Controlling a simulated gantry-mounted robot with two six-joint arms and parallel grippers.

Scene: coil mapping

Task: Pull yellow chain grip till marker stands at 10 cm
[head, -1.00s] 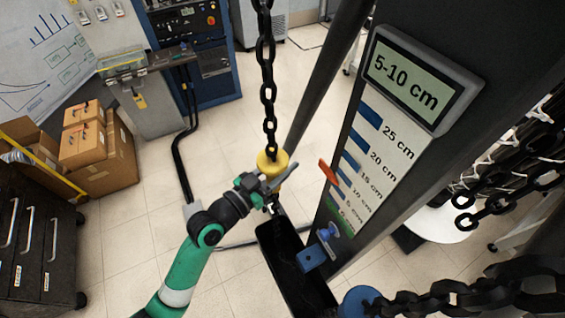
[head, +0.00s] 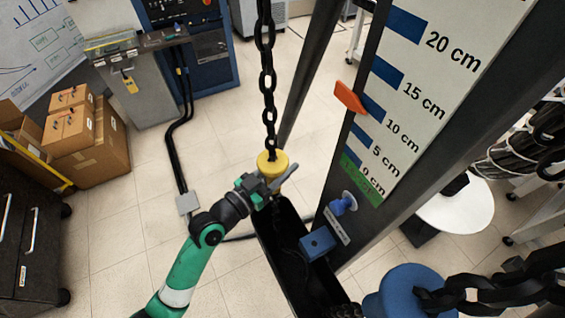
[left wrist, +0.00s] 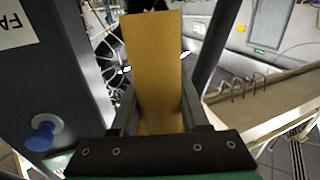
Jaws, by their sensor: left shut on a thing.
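The yellow chain grip (head: 272,161) hangs at the lower end of a dark chain (head: 267,75) in the head view. My left gripper (head: 271,186) is shut on it from the left and below. In the left wrist view the grip fills the space between the fingers as a tall yellow block (left wrist: 153,70). The orange marker (head: 349,97) stands at the left edge of the white scale (head: 440,85). Its lower right tip is beside the blue bar labelled 10 cm (head: 373,107). My right gripper is not in view.
A dark open trough (head: 285,240) lies below the grip. A blue knob (head: 344,203) and a blue block (head: 317,243) sit low on the post. Heavy chain (head: 480,290) and a blue disc (head: 412,290) are at lower right.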

